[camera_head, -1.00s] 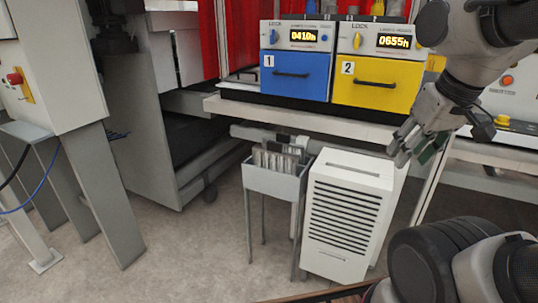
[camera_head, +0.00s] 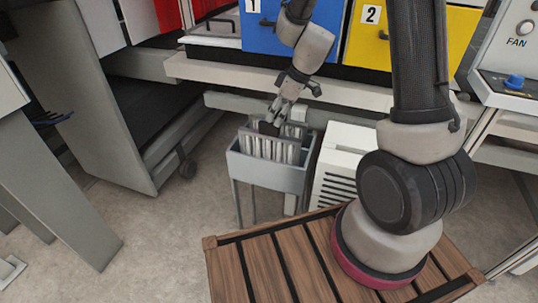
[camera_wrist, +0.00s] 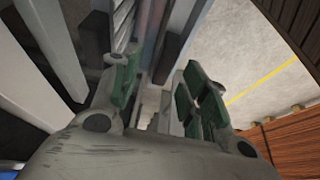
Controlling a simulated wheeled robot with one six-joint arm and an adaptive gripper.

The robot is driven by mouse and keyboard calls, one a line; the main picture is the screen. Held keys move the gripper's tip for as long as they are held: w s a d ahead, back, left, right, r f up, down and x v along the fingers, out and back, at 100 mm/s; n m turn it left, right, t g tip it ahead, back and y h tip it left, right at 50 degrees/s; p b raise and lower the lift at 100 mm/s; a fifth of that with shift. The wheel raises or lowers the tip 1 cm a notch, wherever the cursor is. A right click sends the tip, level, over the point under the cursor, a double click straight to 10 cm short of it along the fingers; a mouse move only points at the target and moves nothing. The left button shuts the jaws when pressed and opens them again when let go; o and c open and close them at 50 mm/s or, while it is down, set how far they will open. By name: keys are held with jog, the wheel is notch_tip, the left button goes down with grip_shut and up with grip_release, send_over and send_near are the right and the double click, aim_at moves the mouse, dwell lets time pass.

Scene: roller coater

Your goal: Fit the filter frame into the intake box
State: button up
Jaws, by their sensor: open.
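Several upright grey filter frames (camera_head: 264,147) stand in a grey open-topped bin (camera_head: 258,172) on legs. My gripper (camera_head: 276,118) points down just over the back of the bin, close to the tops of the frames. In the wrist view my gripper (camera_wrist: 160,85) is open, its green-padded fingers apart, with panel edges beyond them; I cannot tell whether a finger touches a frame. The white louvred box (camera_head: 346,140), which seems to be the intake box, stands right of the bin and is partly hidden by my arm and base.
A bench (camera_head: 240,72) runs behind the bin, with a blue unit (camera_head: 258,35) marked 1 and a yellow unit (camera_head: 400,55) marked 2 on it. A grey machine frame (camera_head: 80,110) stands at left. The floor (camera_head: 150,235) left of the bin is clear.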

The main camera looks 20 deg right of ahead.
aim_at(267, 134)
jog(key=x, duration=0.7)
jog(key=shift+s+a+f, duration=0.2)
jog(key=shift+s+f, duration=0.1)
jog(key=shift+f, duration=0.15)
jog(key=shift+c, duration=0.2)
grip_shut()
